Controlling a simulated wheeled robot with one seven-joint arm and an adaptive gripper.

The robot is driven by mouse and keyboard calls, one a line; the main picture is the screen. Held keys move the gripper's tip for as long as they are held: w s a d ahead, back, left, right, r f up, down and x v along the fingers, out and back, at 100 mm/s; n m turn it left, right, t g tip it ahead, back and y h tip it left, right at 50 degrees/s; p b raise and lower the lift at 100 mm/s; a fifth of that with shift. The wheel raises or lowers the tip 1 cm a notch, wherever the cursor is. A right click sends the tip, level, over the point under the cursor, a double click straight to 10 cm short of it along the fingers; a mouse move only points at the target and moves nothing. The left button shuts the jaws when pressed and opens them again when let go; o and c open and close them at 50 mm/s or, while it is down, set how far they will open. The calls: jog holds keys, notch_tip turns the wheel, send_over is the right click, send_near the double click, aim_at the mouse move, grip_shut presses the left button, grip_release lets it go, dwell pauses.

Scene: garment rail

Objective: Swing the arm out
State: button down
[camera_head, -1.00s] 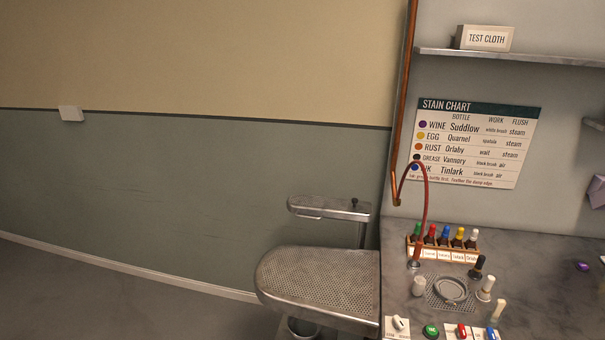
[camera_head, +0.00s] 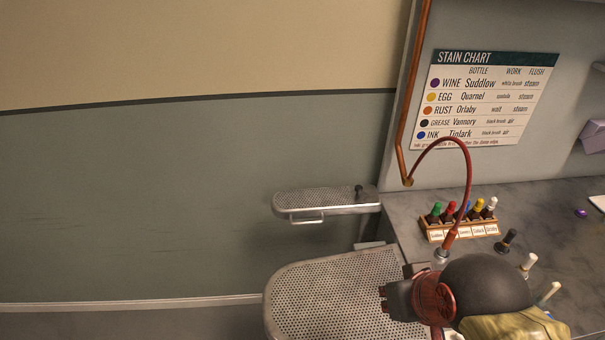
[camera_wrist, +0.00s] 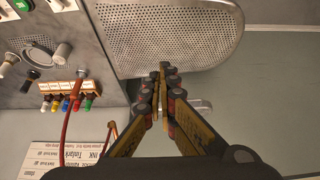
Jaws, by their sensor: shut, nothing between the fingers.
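The small perforated metal arm (camera_head: 300,201) juts left from the counter's back edge. It has a bar handle (camera_head: 307,217) on its near side and a dark knob (camera_head: 358,191) near its right end. My gripper (camera_head: 385,299) is over the larger perforated board (camera_head: 320,290), nearer the camera than the small arm and apart from it. In the wrist view my gripper (camera_wrist: 163,72) is shut and empty, its fingertips in front of the large board (camera_wrist: 180,35). A pale metal piece (camera_wrist: 201,105) shows behind the fingers; I cannot tell which part it is.
A bottle rack (camera_head: 462,229) and a red hose (camera_head: 468,175) stand on the grey counter (camera_head: 560,215) to the right. A copper pipe (camera_head: 412,95) runs up the wall. The space left of the boards is clear.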

jog(key=shift+s+d, duration=0.1)
jog(key=w+a+r+p, duration=0.1)
jog(key=w+r+p, duration=0.3)
jog(key=w, duration=0.5)
jog(key=w+a+r+p, duration=0.1)
jog(key=w+r+p, duration=0.25)
jog(key=w, duration=0.45)
jog(key=w+r+p, duration=0.3)
jog(key=w+p, duration=0.1)
jog(key=w, duration=0.5)
jog(key=w+a+f+g+p, duration=0.15)
jog(key=w+p, duration=0.25)
jog(key=w, duration=0.4)
jog(key=w+a+f+p, duration=0.2)
jog(key=w+p, duration=0.1)
jog(key=w, duration=0.5)
jog(key=w+a+f+p, duration=0.2)
jog(key=w+f+p, duration=0.3)
jog(key=w+f, duration=0.4)
jog(key=shift+w+a+f+p, duration=0.25)
jog(key=shift+a+f+p, duration=0.15)
jog(key=shift+f, duration=0.25)
